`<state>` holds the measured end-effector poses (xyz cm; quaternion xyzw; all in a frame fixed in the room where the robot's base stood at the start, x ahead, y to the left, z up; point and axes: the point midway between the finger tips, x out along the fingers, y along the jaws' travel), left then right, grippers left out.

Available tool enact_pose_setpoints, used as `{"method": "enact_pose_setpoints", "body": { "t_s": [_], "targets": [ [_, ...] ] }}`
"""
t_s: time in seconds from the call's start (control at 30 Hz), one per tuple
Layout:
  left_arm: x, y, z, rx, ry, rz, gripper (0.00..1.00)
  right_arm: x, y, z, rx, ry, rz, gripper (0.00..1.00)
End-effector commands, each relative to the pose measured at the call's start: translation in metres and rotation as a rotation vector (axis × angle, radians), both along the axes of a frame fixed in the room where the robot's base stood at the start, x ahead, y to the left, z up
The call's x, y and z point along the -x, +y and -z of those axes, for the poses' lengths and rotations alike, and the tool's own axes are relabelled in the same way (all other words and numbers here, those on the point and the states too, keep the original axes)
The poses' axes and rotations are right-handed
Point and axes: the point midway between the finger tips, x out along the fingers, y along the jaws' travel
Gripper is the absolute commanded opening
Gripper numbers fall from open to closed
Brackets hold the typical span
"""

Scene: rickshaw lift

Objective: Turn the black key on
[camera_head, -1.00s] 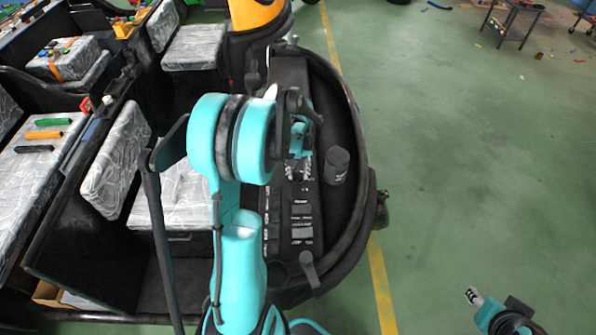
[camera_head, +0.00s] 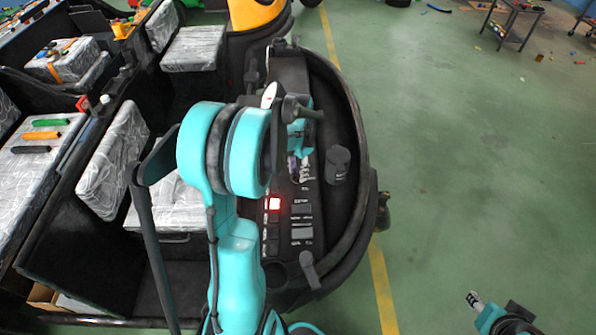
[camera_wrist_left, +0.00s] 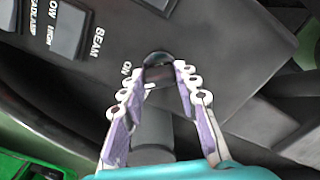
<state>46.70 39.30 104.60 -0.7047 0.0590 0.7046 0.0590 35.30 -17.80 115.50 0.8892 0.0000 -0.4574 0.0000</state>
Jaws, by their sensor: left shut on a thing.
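The black key (camera_wrist_left: 158,59) sits at the panel between the fingertips of my left gripper (camera_wrist_left: 158,76) in the left wrist view. The gripper's pale, purple-sided fingers are shut on it. Part of an "ON" label shows beside the fingers. In the head view my left gripper (camera_head: 300,168) reaches down to the dark control panel (camera_head: 303,188), and the key is hidden there by the arm and fingers. A red light (camera_head: 274,204) glows on the panel. My right gripper (camera_head: 473,298) is over the green floor at the lower right, far from the panel; its jaw state is unclear.
A black cylinder (camera_head: 338,163) stands on the vehicle beside the panel. A lever (camera_head: 309,268) stands at the panel's near end. Wrapped seats (camera_head: 113,160) are to the left. Green floor on the right is mostly clear, with a small table (camera_head: 513,20) far back.

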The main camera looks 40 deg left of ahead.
Motion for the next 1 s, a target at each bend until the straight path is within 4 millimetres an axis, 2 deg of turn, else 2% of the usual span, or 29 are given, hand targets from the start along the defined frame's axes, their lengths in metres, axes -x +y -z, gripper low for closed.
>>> {"method": "enact_pose_setpoints", "body": {
  "t_s": [0.4,0.93,0.97,1.0],
  "targets": [
    [0.0004,0.0,0.0001,0.0,0.001,0.175,0.02,0.0,0.0,0.0043,0.0,0.0,0.0,0.4],
    [0.0003,0.0001,-0.0001,0.0,0.001,0.197,0.02,0.0,0.0,0.0044,0.0,0.0,0.0,0.4],
    [0.0003,0.0001,-0.0001,0.0,0.001,0.197,0.39,0.0,0.0,0.0044,0.0,0.0,0.0,0.4],
    [0.0003,0.0001,-0.0001,0.0,0.001,0.197,0.49,0.0,0.0,0.0044,0.0,0.0,0.0,0.4]
  ]
}}
